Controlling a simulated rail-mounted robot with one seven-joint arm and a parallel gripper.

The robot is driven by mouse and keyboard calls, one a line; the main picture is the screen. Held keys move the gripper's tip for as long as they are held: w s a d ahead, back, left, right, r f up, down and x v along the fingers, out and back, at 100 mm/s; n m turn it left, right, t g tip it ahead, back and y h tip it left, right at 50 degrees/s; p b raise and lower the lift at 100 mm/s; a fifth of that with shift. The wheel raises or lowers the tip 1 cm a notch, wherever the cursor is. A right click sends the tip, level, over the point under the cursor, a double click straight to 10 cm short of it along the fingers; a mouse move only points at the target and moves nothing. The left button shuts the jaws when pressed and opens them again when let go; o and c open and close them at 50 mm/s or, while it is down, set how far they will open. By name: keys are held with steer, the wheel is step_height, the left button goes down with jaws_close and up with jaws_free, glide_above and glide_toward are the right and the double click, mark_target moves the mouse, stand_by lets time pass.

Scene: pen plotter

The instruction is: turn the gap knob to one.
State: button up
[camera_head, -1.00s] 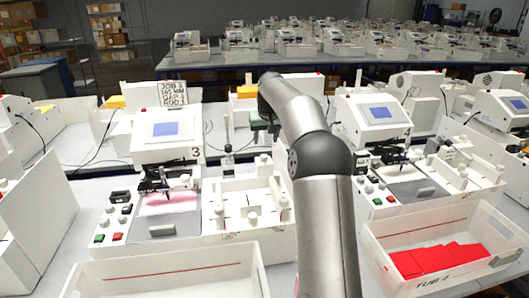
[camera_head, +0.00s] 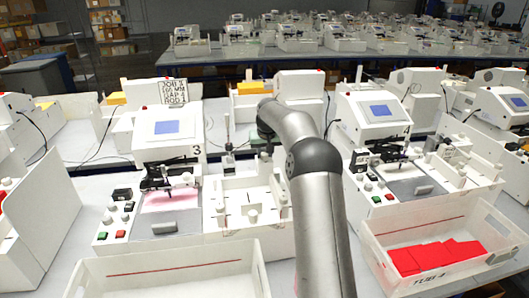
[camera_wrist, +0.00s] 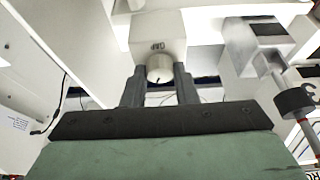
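In the wrist view a round white knob (camera_wrist: 160,69) with a small dark pointer mark sits on a white block (camera_wrist: 157,32). A short dark label on the block appears upside down and may read GAP. My gripper (camera_wrist: 159,76) has its two dark fingers apart, one toward each side of the knob. The knob shows between the fingertips; I cannot tell whether they touch it. In the head view my gripper is mostly hidden behind my arm, near the back of the station marked 3 (camera_head: 195,150).
A card with printed lines (camera_head: 171,92) stands behind the station's screen (camera_head: 167,127). A grey post with a dark collar (camera_wrist: 294,101) stands right of my gripper in the wrist view. An open white tub (camera_head: 170,262) is in front, and another (camera_head: 400,232) holds red pieces.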

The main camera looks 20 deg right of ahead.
steer(key=shift+c, duration=0.9)
steer(key=n+y+p, duration=0.1)
steer(key=n, duration=0.1)
steer(key=n+p, duration=0.1)
steer(key=n, duration=0.1)
steer(key=shift+d+r+n+y, duration=0.15)
steer(key=shift+d+n+y, duration=0.05)
steer(key=shift+n+y, duration=0.2)
steer(key=n+y, duration=0.1)
steer(key=n, duration=0.2)
steer(key=shift+n+p, duration=0.3)
steer(key=shift+p, duration=0.1)
steer(key=shift+w+d+n+g+y, duration=0.1)
steer(key=shift+n+g+y, duration=0.5)
steer(key=shift+n, duration=1)
steer(key=o, duration=1)
